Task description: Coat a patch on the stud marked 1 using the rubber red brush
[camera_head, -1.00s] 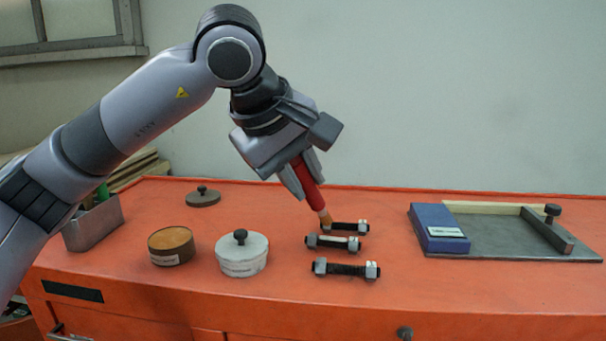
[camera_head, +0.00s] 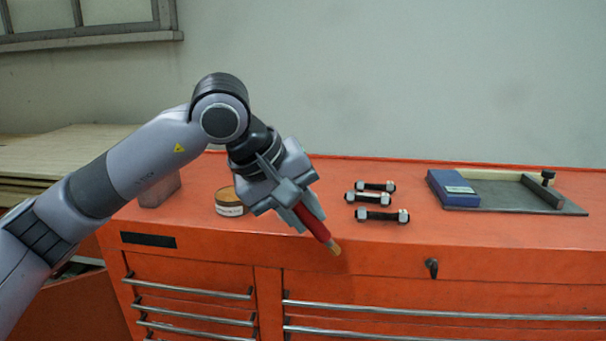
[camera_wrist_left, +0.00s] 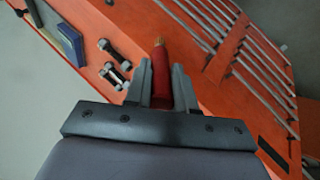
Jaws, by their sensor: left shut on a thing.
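My left gripper (camera_head: 302,208) is shut on the red brush (camera_head: 315,226). The brush tilts down to the right, its tan bristle tip in front of the cabinet's front edge and apart from the studs. In the left wrist view the brush (camera_wrist_left: 161,75) sits between the fingers, bristles pointing away. Three dark studs with pale nuts lie on the orange top, right of the gripper: a back stud (camera_head: 376,187), a middle stud (camera_head: 368,197) and a front stud (camera_head: 382,216). Their numbers are not readable. An open tin with brown content (camera_head: 230,210) stands left of the gripper. My right gripper is not visible.
A blue box (camera_head: 452,188) lies on a grey plate (camera_head: 500,201) at the right of the top. A grey metal holder (camera_head: 160,190) stands at the left. Drawers with long handles (camera_head: 440,311) are below the front edge. The top's front right is clear.

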